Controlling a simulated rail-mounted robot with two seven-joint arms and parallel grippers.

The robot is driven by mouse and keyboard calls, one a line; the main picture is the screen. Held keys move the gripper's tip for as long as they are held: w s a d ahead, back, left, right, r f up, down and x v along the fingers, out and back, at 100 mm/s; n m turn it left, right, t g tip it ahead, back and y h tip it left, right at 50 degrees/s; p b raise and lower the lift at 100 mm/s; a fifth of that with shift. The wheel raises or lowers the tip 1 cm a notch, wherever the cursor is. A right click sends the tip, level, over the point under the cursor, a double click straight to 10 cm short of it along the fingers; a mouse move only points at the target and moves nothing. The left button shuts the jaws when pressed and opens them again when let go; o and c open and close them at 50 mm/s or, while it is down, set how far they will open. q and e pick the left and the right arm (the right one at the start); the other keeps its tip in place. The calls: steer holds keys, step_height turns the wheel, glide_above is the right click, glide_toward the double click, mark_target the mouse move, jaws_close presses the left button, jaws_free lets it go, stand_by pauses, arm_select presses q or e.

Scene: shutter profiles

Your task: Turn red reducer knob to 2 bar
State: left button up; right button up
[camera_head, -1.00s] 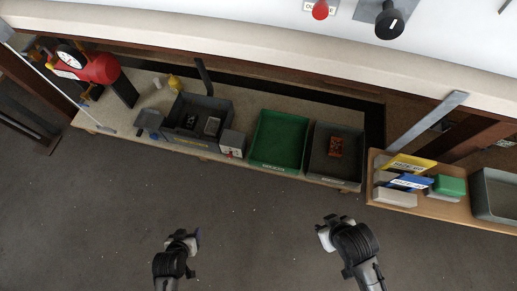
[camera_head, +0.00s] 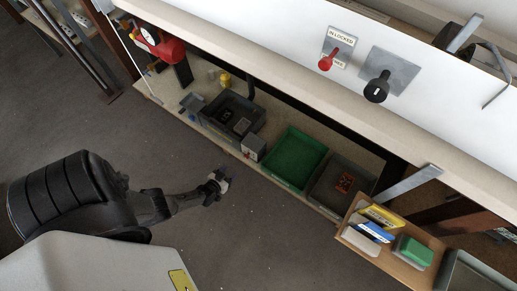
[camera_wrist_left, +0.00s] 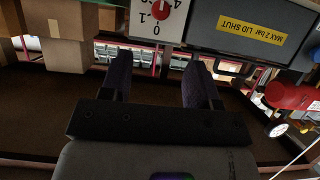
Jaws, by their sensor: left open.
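The red reducer knob (camera_wrist_left: 159,9) sits on a white dial plate (camera_wrist_left: 150,30) at the top of the left wrist view. The plate appears upside down there, with the digits 0, 1 and 4 legible and its upper part cut off. In the head view the knob is a tiny red spot on the front of a small grey-white box (camera_head: 254,147) on the low shelf. My left gripper (camera_head: 222,181) is in front of the shelf, short of the box and apart from it. Its fingers (camera_wrist_left: 157,82) are spread and empty. My right gripper is out of view.
A grey bin (camera_wrist_left: 250,30) labelled "MAX 2 bar LID SHUT" stands beside the dial. A red tank (camera_head: 160,46) with a gauge is at the shelf's far left. A green tray (camera_head: 293,158) lies right of the box. Open floor (camera_head: 260,230) lies before the shelf.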

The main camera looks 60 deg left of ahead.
mark_target(247, 155)
arm_select(q)
steer(key=b+x, duration=0.8)
steer(key=x, duration=0.5)
steer(key=shift+w, duration=0.25)
steer(key=shift+a, duration=0.1)
steer(key=c, duration=0.9)
